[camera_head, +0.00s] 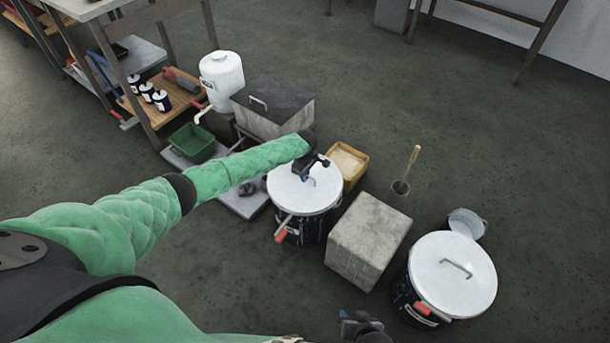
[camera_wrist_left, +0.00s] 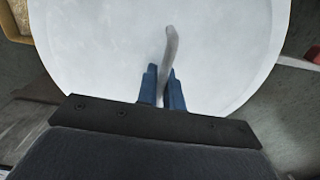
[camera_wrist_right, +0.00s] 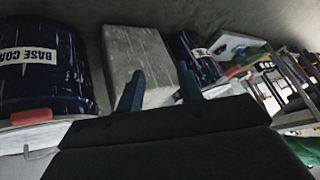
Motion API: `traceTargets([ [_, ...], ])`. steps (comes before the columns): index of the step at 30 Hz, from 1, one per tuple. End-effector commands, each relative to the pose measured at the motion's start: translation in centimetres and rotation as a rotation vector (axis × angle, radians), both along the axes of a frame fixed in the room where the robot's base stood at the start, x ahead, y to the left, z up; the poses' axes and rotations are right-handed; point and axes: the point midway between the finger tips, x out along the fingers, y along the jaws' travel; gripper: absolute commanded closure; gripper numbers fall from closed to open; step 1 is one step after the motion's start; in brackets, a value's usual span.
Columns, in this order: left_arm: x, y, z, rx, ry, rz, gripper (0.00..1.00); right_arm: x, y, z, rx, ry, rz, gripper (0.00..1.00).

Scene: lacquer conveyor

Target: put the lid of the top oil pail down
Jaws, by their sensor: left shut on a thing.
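A dark pail (camera_head: 311,228) stands near the middle of the head view; its label is not readable there. A round white lid (camera_head: 291,192) covers its top, and I cannot tell whether a small gap separates them. My left gripper (camera_head: 314,169) is over this lid, shut on its upright handle (camera_wrist_left: 170,48); the lid fills much of the left wrist view (camera_wrist_left: 100,50). A second dark pail (camera_head: 403,299) at the right has its own white lid (camera_head: 440,285) on top. In the right wrist view this pail (camera_wrist_right: 40,80) reads "BASE COA". My right gripper (camera_wrist_right: 158,88) is open and empty.
A grey block (camera_head: 370,240) stands between the pails. A yellow tray (camera_head: 347,160), a brush in a pot (camera_head: 400,188) and a small metal bucket (camera_head: 467,221) are behind. A grey box (camera_head: 270,112), white jug (camera_head: 221,75) and green bin (camera_head: 192,142) are at left.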

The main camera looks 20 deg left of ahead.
Motion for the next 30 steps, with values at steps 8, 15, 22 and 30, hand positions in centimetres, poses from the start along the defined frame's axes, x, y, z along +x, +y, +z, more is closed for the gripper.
traceTargets([
  [8, 0.0, 0.0, -0.2, 0.000, -0.001, 0.000, 0.70, 0.9, 0.0, 0.3, 0.000, -0.013, 0.000, 0.64],
  [15, 0.0, 0.0, -0.2, 0.000, 0.000, 0.000, 0.66, 1.1, 0.0, 0.4, 0.000, -0.015, 0.000, 0.64],
  [22, 0.0, 0.0, 0.2, 0.000, -0.001, 0.000, 0.66, 0.3, 0.0, -0.5, 0.002, -0.020, -0.005, 0.64],
  [30, 0.1, 0.0, 4.6, -0.001, -0.002, -0.001, 0.66, -0.5, 0.0, 0.3, -0.001, 0.012, 0.002, 0.64],
])
